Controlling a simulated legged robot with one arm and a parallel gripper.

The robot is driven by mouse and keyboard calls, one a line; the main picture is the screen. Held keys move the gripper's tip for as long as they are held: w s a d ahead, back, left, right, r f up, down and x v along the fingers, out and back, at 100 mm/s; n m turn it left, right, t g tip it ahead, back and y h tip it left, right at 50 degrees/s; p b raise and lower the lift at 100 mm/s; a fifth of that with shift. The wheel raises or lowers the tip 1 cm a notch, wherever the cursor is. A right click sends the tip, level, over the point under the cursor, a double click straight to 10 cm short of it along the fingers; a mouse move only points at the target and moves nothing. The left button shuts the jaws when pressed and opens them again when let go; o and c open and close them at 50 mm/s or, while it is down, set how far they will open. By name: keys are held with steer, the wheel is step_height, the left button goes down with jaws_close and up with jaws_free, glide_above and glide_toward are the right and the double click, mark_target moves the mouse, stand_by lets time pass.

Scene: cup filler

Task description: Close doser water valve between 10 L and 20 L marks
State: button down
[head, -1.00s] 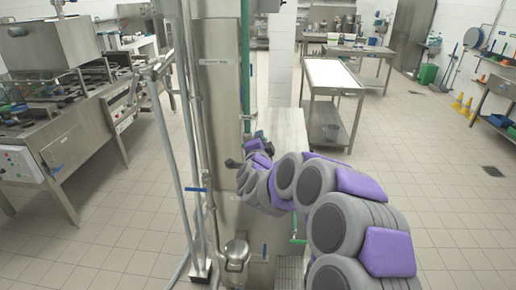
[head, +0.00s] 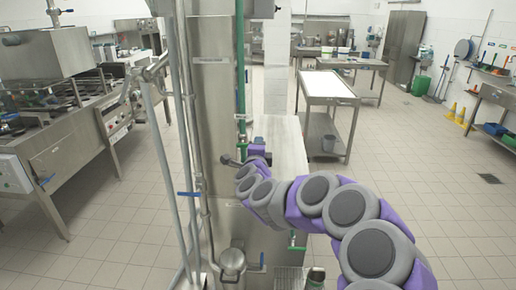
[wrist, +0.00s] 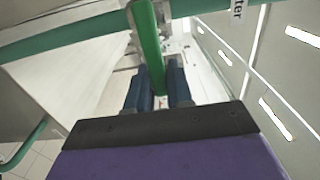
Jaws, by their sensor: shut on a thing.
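In the wrist view, my gripper (wrist: 158,66) has its two blue fingers on either side of a green valve handle (wrist: 147,35), shut on it. The handle runs up between the fingers from a green water pipe (wrist: 60,43). In the head view, my gripper (head: 255,152) is at the doser's steel column, by the green pipe (head: 240,70). My own arm partly hides the contact there.
A blue-handled valve (head: 190,194) is on the thin pipes left of the column. Another green handle (head: 297,240) is lower down, below my arm. A steel table (head: 330,100) stands behind to the right.

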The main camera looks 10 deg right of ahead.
steer(key=shift+f, duration=0.2)
steer(key=c, duration=1.1)
jaws_free()
steer(key=shift+w, duration=0.1)
steer(key=shift+r, duration=0.1)
steer(key=b+v, duration=0.4)
steer(key=v, duration=1.3)
steer(key=shift+s, duration=0.2)
